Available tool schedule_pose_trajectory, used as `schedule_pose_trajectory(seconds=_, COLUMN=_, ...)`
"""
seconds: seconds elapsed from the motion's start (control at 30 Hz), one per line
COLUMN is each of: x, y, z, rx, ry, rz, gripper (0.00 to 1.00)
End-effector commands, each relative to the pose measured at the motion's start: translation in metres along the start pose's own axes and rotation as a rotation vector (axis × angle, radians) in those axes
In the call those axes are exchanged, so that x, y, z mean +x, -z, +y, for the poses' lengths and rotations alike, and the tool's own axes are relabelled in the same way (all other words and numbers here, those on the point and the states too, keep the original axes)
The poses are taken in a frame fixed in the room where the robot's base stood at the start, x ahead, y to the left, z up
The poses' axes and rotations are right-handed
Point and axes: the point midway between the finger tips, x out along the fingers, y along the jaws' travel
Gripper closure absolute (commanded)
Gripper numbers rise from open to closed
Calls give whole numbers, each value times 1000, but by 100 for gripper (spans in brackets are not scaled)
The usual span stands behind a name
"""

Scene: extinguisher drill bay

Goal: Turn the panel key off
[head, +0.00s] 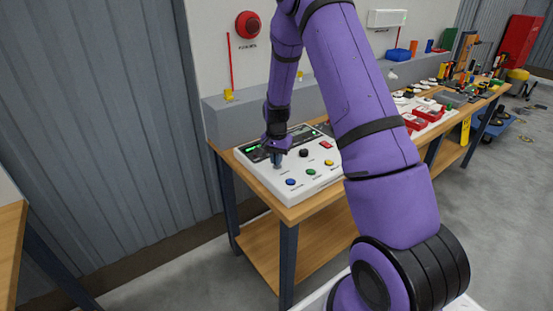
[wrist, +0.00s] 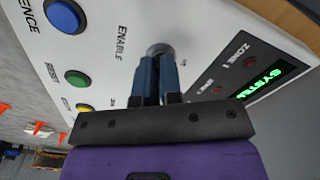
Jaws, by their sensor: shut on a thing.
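The white control panel (head: 322,181) lies on a wooden-topped bench, and my gripper (head: 277,161) reaches down to its left part. In the wrist view the fingers (wrist: 159,80) are close together at a round grey metal key switch (wrist: 160,48) beside the word ENABLE. They are shut on the key, whose grip is mostly hidden between them. Which way the key is turned cannot be made out.
Near the gripper, the panel has a blue button (wrist: 65,16), a green button (wrist: 76,77), a yellow button (head: 329,162) and a black knob (head: 304,153). A lit green display (wrist: 272,80) is close by. Red boxes (head: 425,115) stand farther along the bench.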

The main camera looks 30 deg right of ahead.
Motion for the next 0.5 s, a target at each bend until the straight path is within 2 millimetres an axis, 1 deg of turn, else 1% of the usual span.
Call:
schedule_pose_trajectory(seconds=0.27, x=0, y=0, z=1, rx=-108, ry=1, rz=0, gripper=100)
schedule_pose_trajectory(seconds=0.5, x=0, y=1, z=2, rx=-305, ry=1, rz=0, gripper=100)
